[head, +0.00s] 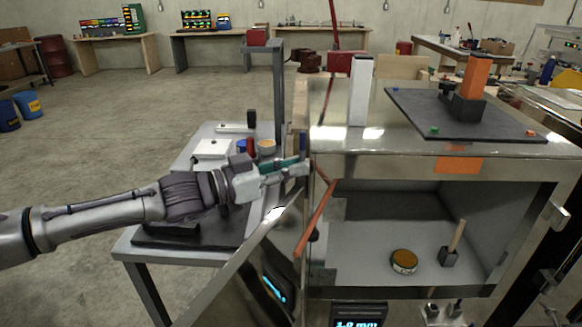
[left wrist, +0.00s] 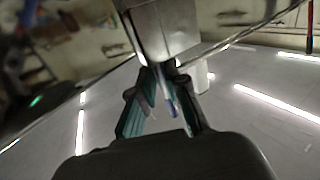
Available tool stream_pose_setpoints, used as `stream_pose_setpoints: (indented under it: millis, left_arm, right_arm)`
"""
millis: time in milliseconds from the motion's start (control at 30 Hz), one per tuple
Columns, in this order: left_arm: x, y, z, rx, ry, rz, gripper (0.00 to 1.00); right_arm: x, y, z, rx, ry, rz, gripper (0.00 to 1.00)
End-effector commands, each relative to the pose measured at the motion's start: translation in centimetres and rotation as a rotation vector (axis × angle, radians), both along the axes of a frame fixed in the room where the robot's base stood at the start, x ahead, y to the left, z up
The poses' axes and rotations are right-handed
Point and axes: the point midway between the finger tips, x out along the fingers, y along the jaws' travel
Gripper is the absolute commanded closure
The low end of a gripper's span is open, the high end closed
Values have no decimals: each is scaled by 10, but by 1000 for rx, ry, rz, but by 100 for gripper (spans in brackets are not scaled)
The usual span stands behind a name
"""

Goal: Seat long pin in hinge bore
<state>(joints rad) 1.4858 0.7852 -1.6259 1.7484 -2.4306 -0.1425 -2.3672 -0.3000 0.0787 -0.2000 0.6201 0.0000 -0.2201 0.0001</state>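My left gripper (head: 303,168) reaches in from the left to the left front edge of the metal trailer box (head: 400,160). A slim pin with a dark blue end (head: 303,143) stands up at its fingertips. In the left wrist view the pin's blue end (left wrist: 172,108) shows between the green-lined fingers (left wrist: 165,78), which close in on it at their tips. The hinge bore cannot be made out; the box edge and fingers cover that spot. I cannot tell whether the pin touches the hinge. My right gripper is not in view.
A shiny door panel (head: 250,275) slants out below my left gripper. A white block (head: 361,90) and a dark mat (head: 500,128) with an orange post (head: 476,77) are on top. A side table (head: 190,250) holds several items.

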Motion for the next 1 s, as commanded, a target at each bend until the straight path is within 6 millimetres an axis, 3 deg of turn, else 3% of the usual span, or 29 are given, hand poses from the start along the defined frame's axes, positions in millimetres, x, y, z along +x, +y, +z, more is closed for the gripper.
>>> stream_pose_setpoints:
  millis: [33,133,533,1000]
  left_arm:
    - [0,0,1,-1,0,0,75]
    - [0,0,1,-1,0,0,59]
    - [-3,8,1,0,-1,1,59]
    - [-47,88,2,0,-2,4,59]
  right_arm:
    - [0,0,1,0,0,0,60]
    - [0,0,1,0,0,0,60]
    - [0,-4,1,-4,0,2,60]
    - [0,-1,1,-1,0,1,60]
